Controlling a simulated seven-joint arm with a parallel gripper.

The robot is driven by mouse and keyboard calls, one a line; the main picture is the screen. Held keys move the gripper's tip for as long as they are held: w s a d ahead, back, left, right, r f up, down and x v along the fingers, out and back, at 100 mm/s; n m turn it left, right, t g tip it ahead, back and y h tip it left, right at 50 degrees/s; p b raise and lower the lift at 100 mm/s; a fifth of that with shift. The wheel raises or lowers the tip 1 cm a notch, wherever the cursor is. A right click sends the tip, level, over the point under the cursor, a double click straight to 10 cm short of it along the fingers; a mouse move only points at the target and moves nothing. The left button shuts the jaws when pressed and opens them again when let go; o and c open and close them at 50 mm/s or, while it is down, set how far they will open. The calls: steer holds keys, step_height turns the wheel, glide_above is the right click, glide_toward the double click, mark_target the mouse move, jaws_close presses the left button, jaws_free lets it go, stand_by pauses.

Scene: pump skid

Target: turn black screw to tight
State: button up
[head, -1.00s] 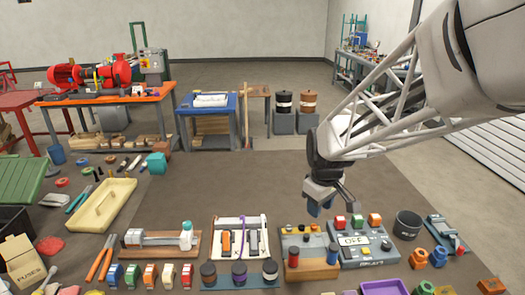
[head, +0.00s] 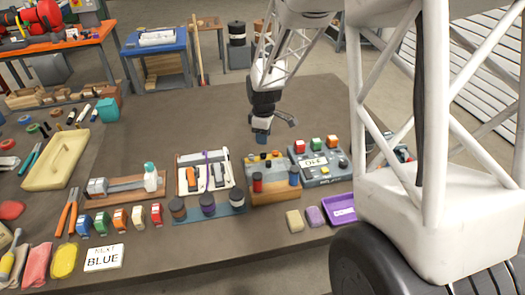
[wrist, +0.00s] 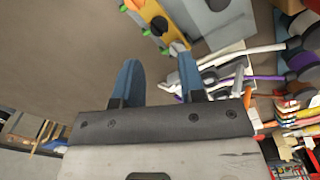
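The screw block (head: 278,190) is a wooden block with a grey-blue top, standing right of centre on the table in the head view. Small orange, yellow and dark heads line its back edge, with a red and a blue cylinder at its front. In the wrist view, a round black head (wrist: 160,24) shows on a yellow strip near the top; I cannot tell its turn position. My gripper (head: 262,135) hangs above and just behind the block, apart from it. In the wrist view its blue fingers (wrist: 158,62) are spread with nothing between them.
A control box (head: 322,165) marked OFF, with red and green buttons, stands right of the block. A cable board (head: 205,172) and a rack of dark jars (head: 208,207) stand to its left. A purple tray (head: 340,208) lies in front. The table behind is clear.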

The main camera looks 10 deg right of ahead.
mark_target(263, 156)
steer(key=shift+f, duration=0.2)
stand_by(0.3)
steer(key=shift+f, duration=3.8)
steer(key=c, duration=0.6)
